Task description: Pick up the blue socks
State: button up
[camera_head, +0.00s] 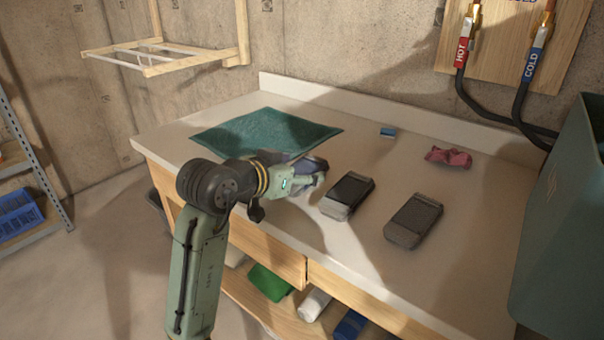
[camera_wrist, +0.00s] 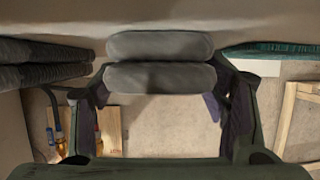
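A folded bluish-grey bundle (camera_head: 309,164), which looks like the blue socks, is at my gripper (camera_head: 306,178) over the left part of the white counter (camera_head: 440,262). In the wrist view the bundle (camera_wrist: 160,76) looks like two stacked grey rolls between my two fingers (camera_wrist: 163,85). The fingers flank its two ends, and their tips are partly hidden by it. I cannot tell whether they press on it. The bundle appears at counter level, with no clear gap below it.
Two dark grey folded bundles (camera_head: 348,194) (camera_head: 413,220) lie to the right. A teal cloth (camera_head: 265,132) lies behind my gripper. A small blue block (camera_head: 388,132) and a pink cloth (camera_head: 448,156) lie farther back. A large green-grey bin (camera_head: 560,235) stands at the right.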

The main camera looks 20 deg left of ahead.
jog(key=c, duration=1)
jog(key=shift+r, duration=0.1)
